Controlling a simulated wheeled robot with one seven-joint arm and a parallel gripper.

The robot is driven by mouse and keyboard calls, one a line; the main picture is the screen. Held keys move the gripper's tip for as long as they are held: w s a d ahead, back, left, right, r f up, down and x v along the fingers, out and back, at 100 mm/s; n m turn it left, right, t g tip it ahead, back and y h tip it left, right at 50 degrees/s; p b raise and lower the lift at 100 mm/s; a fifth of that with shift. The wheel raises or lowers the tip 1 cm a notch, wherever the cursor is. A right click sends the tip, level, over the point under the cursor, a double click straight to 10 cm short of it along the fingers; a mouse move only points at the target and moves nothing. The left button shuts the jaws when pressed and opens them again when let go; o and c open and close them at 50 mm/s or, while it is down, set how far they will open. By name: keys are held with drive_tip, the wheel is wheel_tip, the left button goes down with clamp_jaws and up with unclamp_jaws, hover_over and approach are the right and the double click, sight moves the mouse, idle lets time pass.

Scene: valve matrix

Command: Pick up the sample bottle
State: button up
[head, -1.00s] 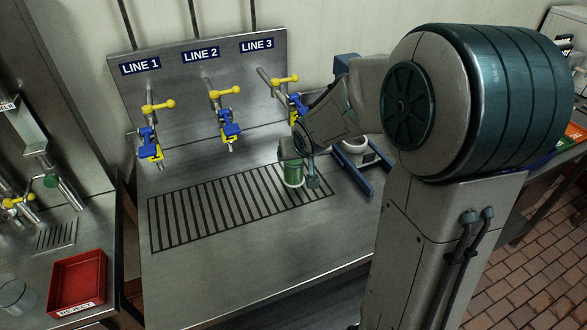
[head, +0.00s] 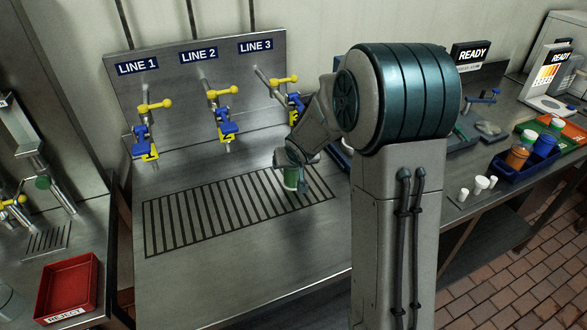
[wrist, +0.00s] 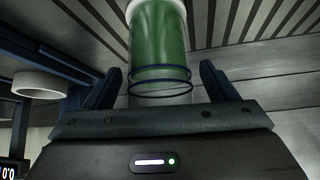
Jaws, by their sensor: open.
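The sample bottle (head: 291,179) looks green and stands at the right end of the drain grate, partly hidden by my arm. In the wrist view the bottle (wrist: 158,40) shows green contents, a clear section with two dark rings and a white end at the top edge. My gripper (wrist: 160,80) is open, with one dark finger on each side of the clear section and visible gaps between. In the head view my gripper (head: 298,178) is at the bottle, its fingers mostly hidden.
The grate (head: 200,218) lies on a steel bench below several yellow-handled valves (head: 221,110). A white cup-like part (wrist: 40,84) in a blue frame is close to my left finger in the wrist view. A red reject tray (head: 67,288) is at left.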

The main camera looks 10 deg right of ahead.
drive_tip(key=c, duration=1.2)
drive_tip(key=shift+c, duration=0.5)
drive_tip(key=shift+r, duration=0.2)
